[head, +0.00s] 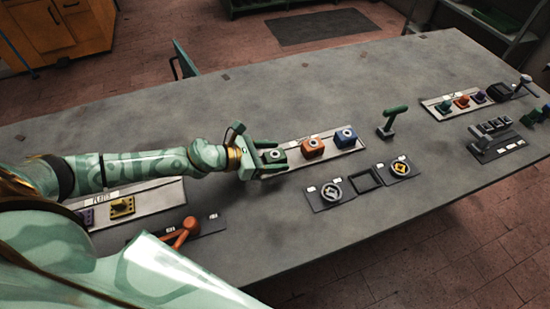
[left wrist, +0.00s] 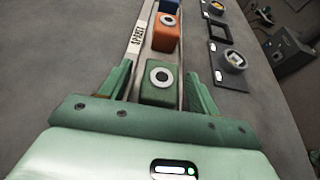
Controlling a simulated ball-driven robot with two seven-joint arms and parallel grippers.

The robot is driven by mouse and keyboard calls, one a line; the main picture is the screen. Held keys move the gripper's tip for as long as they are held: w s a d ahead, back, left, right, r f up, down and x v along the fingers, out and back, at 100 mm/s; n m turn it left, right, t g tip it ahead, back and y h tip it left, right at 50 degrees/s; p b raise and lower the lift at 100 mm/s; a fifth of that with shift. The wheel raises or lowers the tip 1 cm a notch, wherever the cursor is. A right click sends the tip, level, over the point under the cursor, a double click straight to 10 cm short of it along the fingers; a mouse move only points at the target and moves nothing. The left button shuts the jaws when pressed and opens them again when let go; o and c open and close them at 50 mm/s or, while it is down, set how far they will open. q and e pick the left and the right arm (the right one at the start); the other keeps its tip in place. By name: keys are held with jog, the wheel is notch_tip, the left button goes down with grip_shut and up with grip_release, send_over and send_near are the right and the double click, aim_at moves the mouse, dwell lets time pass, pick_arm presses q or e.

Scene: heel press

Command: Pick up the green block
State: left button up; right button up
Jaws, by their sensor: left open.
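The green block (head: 274,156) sits at the near-left end of a pale tray strip (head: 298,138) on the grey table. It has a light ring with a dark centre on top. My left gripper (head: 270,163) is open, with its fingers on either side of the block. In the left wrist view the green block (left wrist: 161,83) stands between the two green fingers of the gripper (left wrist: 160,88). I cannot tell whether the fingers touch it. My right gripper is not in view.
An orange block (head: 313,147) and a blue block (head: 345,137) stand in the same row. A dark panel with dials (head: 333,192) lies to the right of the row. A green lever (head: 390,120) stands beyond it. An orange-handled lever (head: 183,234) is near my arm. The far table middle is clear.

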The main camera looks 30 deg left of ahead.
pick_arm(q)
jog(key=c, duration=1.2)
